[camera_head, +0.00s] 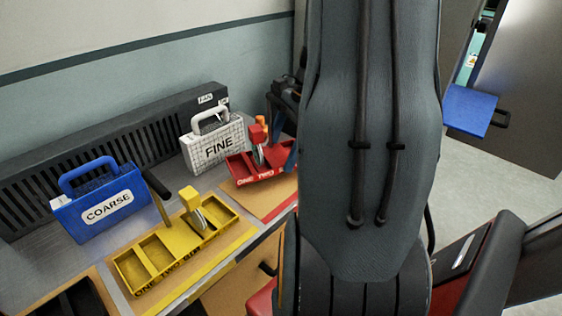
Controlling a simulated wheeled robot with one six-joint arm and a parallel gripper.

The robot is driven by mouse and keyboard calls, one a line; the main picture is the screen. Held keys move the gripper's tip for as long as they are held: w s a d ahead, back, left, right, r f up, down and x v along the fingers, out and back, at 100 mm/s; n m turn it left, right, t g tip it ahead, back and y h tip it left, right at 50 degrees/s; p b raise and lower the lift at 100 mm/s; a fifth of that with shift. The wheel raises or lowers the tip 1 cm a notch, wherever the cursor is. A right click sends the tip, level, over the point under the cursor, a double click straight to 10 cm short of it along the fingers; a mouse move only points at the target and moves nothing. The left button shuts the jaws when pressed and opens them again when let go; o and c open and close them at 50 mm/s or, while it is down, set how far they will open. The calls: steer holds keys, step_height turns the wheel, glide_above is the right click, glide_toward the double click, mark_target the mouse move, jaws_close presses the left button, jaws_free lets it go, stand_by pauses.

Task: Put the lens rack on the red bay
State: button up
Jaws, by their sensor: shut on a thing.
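The red bay (240,170) is a red tray with compartments and lettering along its front, on the bench left of my arm. A red block with an orange top (260,124) and a grey lever stands at it. My gripper (283,98) seems to be the dark mechanism at the arm's left edge, above the right end of the red bay. It is mostly hidden and its fingertips are not clear. A small blue piece (291,158) shows below it, perhaps part of the lens rack; the arm covers the rest. Whether it touches the bay cannot be told.
A yellow tray (158,253) with compartments sits nearer on the bench. A blue COARSE case (92,232) and a white FINE case (190,150) stand behind the trays. A dark slotted panel (150,125) runs along the wall. Floor shows at the right.

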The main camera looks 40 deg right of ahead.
steer(key=shift+f, duration=2.2)
steer(key=shift+f, duration=0.1)
steer(key=o, duration=1.3)
steer(key=b+v, duration=0.1)
steer(key=v, duration=1.1)
steer(key=shift+s, duration=0.15)
